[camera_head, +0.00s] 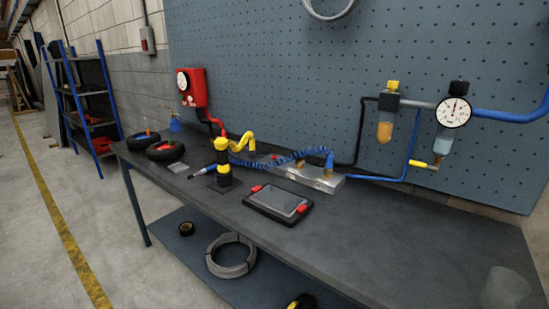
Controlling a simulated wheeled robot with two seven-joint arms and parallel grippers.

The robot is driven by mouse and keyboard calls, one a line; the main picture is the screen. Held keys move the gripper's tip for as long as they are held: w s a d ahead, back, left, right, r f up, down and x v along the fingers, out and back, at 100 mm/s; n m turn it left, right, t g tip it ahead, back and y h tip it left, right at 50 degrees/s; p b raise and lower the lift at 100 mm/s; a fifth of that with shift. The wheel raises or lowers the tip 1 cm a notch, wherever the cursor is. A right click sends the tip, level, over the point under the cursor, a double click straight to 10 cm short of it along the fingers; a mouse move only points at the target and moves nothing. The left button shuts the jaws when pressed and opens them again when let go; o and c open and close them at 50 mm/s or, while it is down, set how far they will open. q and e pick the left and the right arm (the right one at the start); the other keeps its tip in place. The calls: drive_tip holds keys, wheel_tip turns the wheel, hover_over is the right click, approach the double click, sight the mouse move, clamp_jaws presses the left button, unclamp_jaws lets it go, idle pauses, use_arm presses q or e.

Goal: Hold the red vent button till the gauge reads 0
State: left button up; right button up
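A round white gauge (453,112) with a black rim sits on the air line at the right of the pegboard. Its needle appears to point roughly upward, but the number is too small to read. A red wall box (193,88) at the left carries a smaller white dial (183,81); its reading is also too small to tell. A small red spot (273,157) shows near the silver manifold block (312,178) on the bench. I cannot tell which red part is the vent button. Neither of my grippers is in view.
A blue shelf rack (85,95) stands left. A hose coil (231,270) lies below.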

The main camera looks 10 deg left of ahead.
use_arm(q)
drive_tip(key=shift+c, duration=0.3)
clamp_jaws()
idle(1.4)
